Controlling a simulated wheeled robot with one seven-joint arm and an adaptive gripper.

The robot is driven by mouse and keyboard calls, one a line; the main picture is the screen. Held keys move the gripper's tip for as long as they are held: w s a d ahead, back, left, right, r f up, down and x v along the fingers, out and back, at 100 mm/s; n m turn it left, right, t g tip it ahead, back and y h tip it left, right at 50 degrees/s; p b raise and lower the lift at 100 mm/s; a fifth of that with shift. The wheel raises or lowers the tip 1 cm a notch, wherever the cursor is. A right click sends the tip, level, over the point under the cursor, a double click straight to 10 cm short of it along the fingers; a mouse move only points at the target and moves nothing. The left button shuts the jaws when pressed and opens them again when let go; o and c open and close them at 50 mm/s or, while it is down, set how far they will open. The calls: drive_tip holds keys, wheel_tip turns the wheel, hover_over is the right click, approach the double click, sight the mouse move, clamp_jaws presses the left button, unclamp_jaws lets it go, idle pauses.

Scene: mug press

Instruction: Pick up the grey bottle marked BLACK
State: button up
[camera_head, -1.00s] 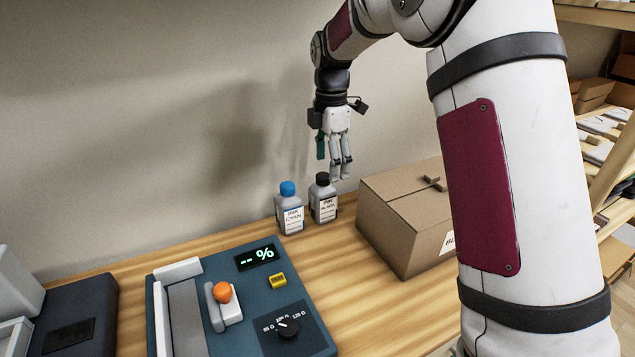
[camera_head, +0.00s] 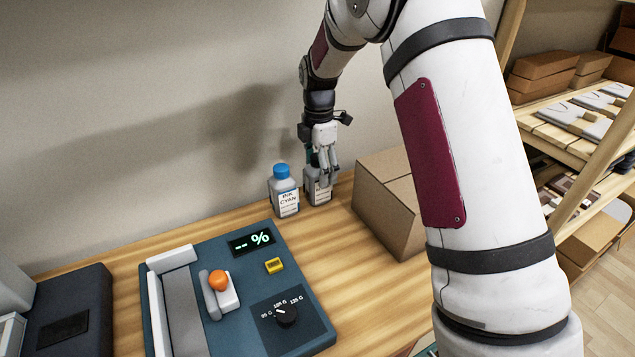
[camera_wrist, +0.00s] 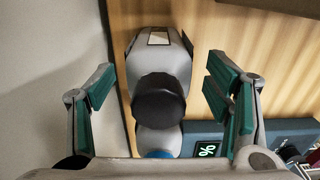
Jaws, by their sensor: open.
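The grey bottle marked BLACK (camera_head: 318,194) stands upright on the wooden table at the back, its top hidden behind my gripper (camera_head: 326,176) in the head view. In the wrist view its black cap (camera_wrist: 159,100) and grey shoulders lie between my two green-padded fingers, with a gap on each side. My gripper (camera_wrist: 162,95) is open, around the bottle's top and apart from it. The grey bottle with the blue cap, marked CYAN (camera_head: 284,193), stands close beside it on the left; its blue cap (camera_wrist: 158,154) shows below the black cap in the wrist view.
A cardboard box (camera_head: 393,205) stands just right of the bottles. The blue press panel (camera_head: 215,300) with a display, orange knob and dial lies in front. The wall is close behind. Bare table lies between panel and box.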

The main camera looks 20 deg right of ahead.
sight(318, 181)
wheel_tip(318, 181, down, 4)
drive_tip(key=shift+a+f, duration=0.15)
drive_tip(key=shift+c, duration=0.3)
drive_tip(key=c, duration=1.6)
